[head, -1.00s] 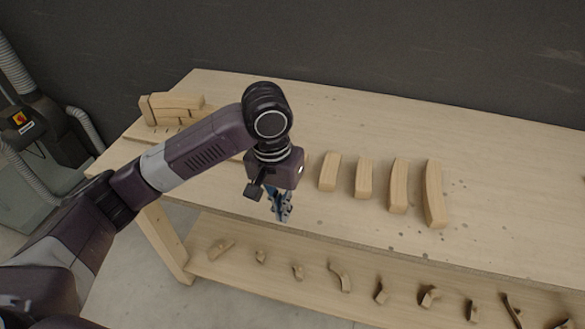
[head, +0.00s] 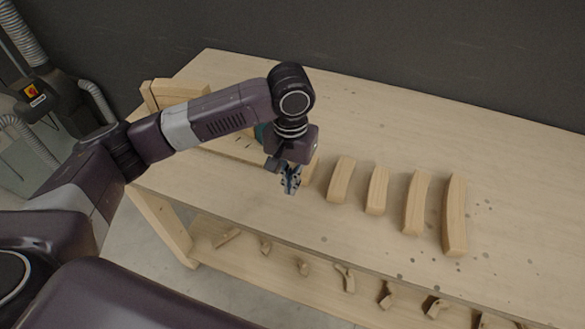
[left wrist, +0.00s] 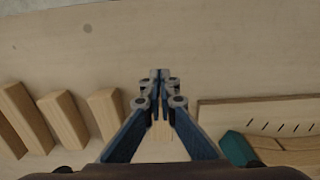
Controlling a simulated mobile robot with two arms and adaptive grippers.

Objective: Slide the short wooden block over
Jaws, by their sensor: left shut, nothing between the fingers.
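A short wooden block (head: 312,171) stands at the left end of a row of curved wooden blocks on the workbench, mostly hidden behind my left gripper in the head view. In the left wrist view a small patch of this wood (left wrist: 163,146) shows between the finger linkages. My left gripper (head: 291,190) is shut and empty, its fingertips pointing down close to this block's near left side. In the left wrist view the closed fingertips (left wrist: 160,75) are over bare bench top. I cannot tell whether they touch the block. My right gripper is out of view.
Several longer blocks, the nearest one (head: 341,180) first, stand to the right. A slotted wooden form (left wrist: 270,115) with a teal object (left wrist: 238,148) lies to the left. A lower shelf (head: 215,258) holds small wood pieces. The bench (head: 480,120) is clear behind the row.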

